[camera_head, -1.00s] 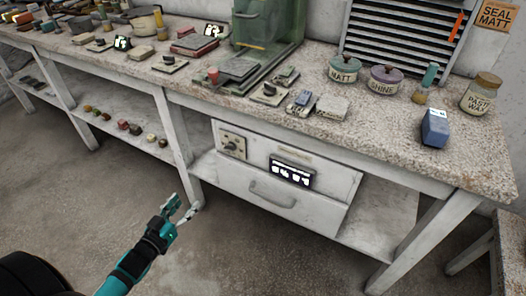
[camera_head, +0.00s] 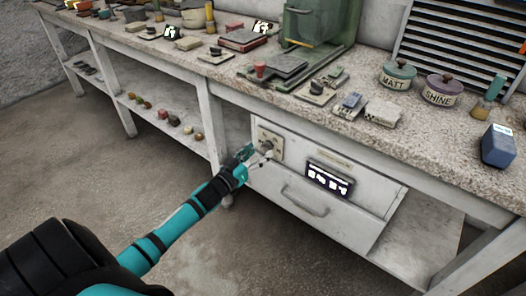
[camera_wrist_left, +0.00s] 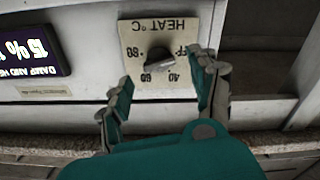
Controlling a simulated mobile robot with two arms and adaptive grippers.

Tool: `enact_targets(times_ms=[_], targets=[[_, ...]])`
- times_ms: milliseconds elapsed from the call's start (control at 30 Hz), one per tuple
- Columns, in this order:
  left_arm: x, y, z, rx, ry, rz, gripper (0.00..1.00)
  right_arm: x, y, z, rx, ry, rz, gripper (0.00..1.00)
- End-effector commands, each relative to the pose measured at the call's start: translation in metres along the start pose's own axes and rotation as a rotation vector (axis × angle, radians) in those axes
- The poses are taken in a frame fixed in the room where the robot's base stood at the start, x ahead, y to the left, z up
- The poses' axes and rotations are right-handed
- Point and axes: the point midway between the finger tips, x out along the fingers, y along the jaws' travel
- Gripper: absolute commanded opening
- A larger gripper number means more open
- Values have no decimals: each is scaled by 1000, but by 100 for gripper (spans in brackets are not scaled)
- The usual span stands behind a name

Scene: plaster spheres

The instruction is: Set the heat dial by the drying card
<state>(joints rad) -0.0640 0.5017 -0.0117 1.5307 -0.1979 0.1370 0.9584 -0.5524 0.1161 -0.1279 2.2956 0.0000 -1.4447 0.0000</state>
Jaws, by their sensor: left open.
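The heat dial is a dark knob (camera_wrist_left: 160,58) on a cream plate (camera_wrist_left: 172,25) lettered HEAT °C. It appears upside down in the left wrist view, with OFF, 40, 60 and 80 around the knob. I cannot tell which mark the knob points to. My left gripper (camera_head: 262,155) is in front of the dial plate (camera_head: 270,141). In the left wrist view its open fingers (camera_wrist_left: 161,68) stand either side of the knob, apart from it. A dark card-like panel (camera_wrist_left: 30,50) beside the plate reads 15 % and DAMP; it also shows in the head view (camera_head: 329,180).
The dial is on a white drawer unit with a handle (camera_head: 305,200) under the speckled bench top (camera_head: 345,128). A bench leg (camera_head: 212,125) stands left of the unit. Small coloured balls (camera_head: 172,119) lie on the lower shelf. The floor in front is clear.

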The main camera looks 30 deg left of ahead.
Motion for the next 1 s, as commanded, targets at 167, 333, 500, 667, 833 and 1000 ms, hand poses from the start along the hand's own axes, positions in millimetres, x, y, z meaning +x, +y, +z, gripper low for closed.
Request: enact_targets(times_ms=[167, 333, 500, 667, 833, 1000], targets=[[22, 0, 1, 1, 0, 0, 62, -16, 1, -1, 1, 9, 2, 0], [29, 0, 0, 1, -1, -1, 62, -22, 1, -1, 1, 10, 2, 0], [29, 0, 0, 1, -1, -1, 62, -22, 1, -1, 1, 10, 2, 0], [29, 0, 0, 1, -1, 0, 48, -22, 1, -1, 1, 10, 2, 0], [29, 0, 0, 1, -1, 0, 26, -22, 1, -1, 1, 10, 3, 0], [29, 0, 0, 0, -1, 0, 6, -22, 1, -1, 1, 10, 2, 0]])
